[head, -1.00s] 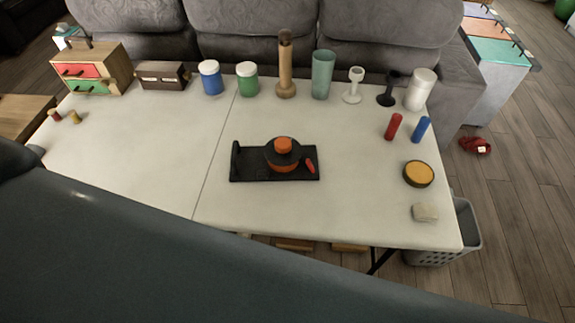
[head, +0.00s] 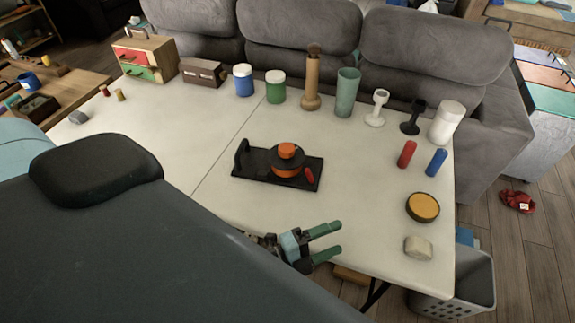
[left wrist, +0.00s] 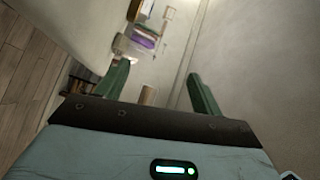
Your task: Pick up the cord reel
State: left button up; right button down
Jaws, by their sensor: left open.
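The cord reel (head: 287,153), orange and black with an orange top, sits on a black base (head: 252,165) near the middle of the white table. The base has an upright piece at its left end, and a small red part shows at the reel's right side. My left gripper (head: 338,239) has green fingers. It is open and empty at the table's front edge, to the right of and nearer than the reel, and apart from it. The left wrist view shows its two fingers (left wrist: 161,80) spread, with no reel visible between them. My right gripper is not in view.
Jars, a wooden grinder (head: 312,80), a green tumbler (head: 347,92) and goblets line the table's back. Red (head: 407,154) and blue (head: 436,162) cylinders, a yellow round item (head: 423,207) and a pale block (head: 418,247) lie at right. Table around the base is clear.

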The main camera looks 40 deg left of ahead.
pick_arm(q)
jog(key=w+d+r+m+g+h, duration=0.3)
jog(key=m+h, duration=0.2)
jog(key=m, duration=0.5)
notch_tip(320, 180, up, 5)
jog(key=m+g+y+b, duration=0.6)
jog(key=m+g+y, duration=0.75)
jog(key=m, duration=2.25)
send_over(286, 148)
jog(key=shift+s+d+t+y, duration=0.1)
jog(key=shift+d+t+y, duration=0.1)
jog(key=shift+t+y, duration=0.4)
jog(key=shift+a+r, duration=0.25)
jog(key=shift+a, duration=0.15)
jog(key=shift+d+f, duration=0.1)
jog(key=shift+f, duration=1.25)
jog(key=shift+w+d+f, duration=0.1)
jog(key=shift+f, duration=1.2)
jog(key=shift+w+f, duration=0.1)
jog(key=shift+f, duration=1.2)
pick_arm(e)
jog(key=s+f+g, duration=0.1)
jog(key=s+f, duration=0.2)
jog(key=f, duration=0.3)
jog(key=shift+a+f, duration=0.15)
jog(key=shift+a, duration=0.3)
